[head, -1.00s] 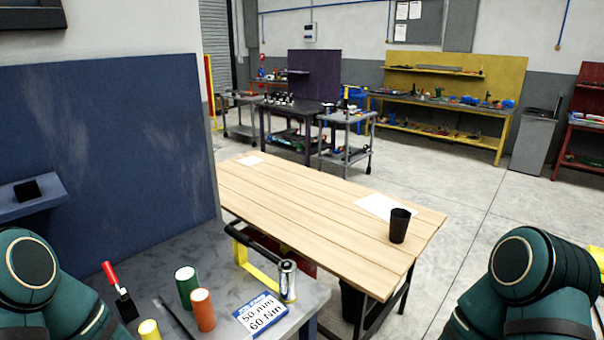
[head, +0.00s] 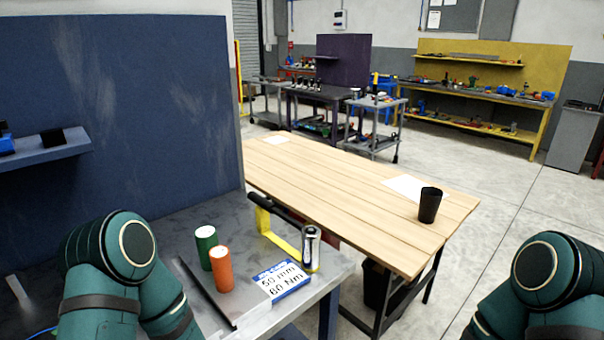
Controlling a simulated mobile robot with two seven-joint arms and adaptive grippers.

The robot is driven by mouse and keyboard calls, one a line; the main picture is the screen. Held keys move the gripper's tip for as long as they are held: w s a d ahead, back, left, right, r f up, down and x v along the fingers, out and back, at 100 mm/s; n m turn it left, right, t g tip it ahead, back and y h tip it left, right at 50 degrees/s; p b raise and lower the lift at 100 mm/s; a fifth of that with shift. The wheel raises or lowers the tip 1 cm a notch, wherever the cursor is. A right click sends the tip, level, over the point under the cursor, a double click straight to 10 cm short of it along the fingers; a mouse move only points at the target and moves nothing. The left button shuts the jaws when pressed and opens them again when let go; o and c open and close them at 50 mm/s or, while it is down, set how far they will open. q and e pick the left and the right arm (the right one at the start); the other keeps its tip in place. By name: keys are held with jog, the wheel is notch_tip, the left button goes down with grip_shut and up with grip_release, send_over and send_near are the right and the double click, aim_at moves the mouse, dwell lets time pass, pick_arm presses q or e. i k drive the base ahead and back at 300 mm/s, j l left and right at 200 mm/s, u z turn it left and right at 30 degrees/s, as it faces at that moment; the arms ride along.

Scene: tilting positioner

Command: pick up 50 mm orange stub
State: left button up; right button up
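A card (head: 281,282) reading "50 mm 60 Nm" lies to the right of the orange stub. My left arm covers the bench to the left of the stubs, and my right arm is at the lower right. Neither gripper shows in the head view.
A silver cylinder (head: 311,248) and a yellow-and-black tool (head: 277,232) are behind the card. A wooden table (head: 350,205) with a black cup (head: 430,205) stands beyond.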

aim_at(220, 255)
jog(key=i+l, duration=0.2)
jog(key=l, duration=0.15)
jog(key=i+l+u, duration=0.1)
jog(key=l, duration=0.25)
jog(key=i+l, duration=0.3)
jog(key=i+l+u, duration=0.1)
jog(key=l, duration=0.3)
jog(key=i+u, duration=0.1)
jog(key=u, duration=1.45)
